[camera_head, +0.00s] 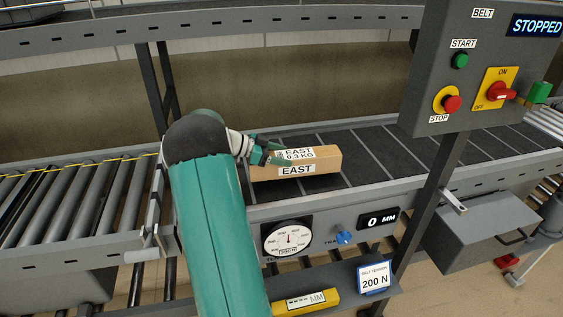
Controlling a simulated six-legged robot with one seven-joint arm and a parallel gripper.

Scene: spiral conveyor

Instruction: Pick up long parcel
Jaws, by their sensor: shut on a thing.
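The long parcel (323,164) is a brown cardboard box with white labels reading "EAST" and "0.3 KG". It lies lengthwise near the front edge of the dark conveyor belt (375,148). My gripper (272,154) is at the parcel's left end, its green fingers shut on the box. My green arm reaches up from the bottom and hides part of the belt frame. Whether the parcel's underside touches the belt is hard to tell.
A control panel (425,104) with start, stop and on/off controls stands at right; its display reads "STOPPED". Grey rollers (75,200) lie at left. A dial gauge (288,239), blue knob (344,237) and "0 MM" display (378,219) are on the front. An upper rail (220,28) runs behind.

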